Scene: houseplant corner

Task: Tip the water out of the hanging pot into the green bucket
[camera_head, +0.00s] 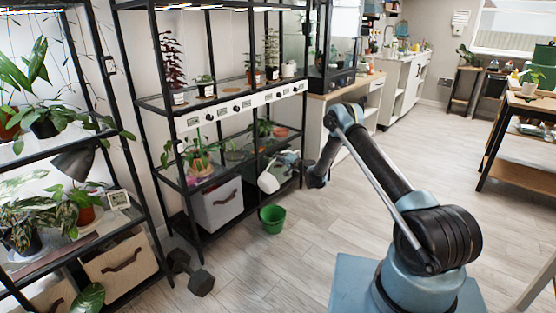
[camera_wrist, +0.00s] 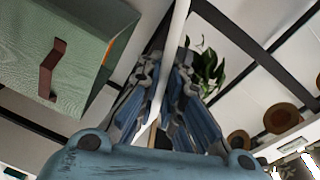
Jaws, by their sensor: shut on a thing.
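The white hanging pot (camera_head: 268,181) is tilted in the head view, above the green bucket (camera_head: 272,220). The green bucket stands upright on the floor in front of the shelf. I cannot see the pot's inside or any water. The bucket is not visible in the wrist view.
A black shelf rack (camera_head: 215,122) with potted plants stands behind the bucket. A dark dumbbell (camera_head: 190,271) lies on the floor. The wooden floor (camera_head: 290,280) is clear in front.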

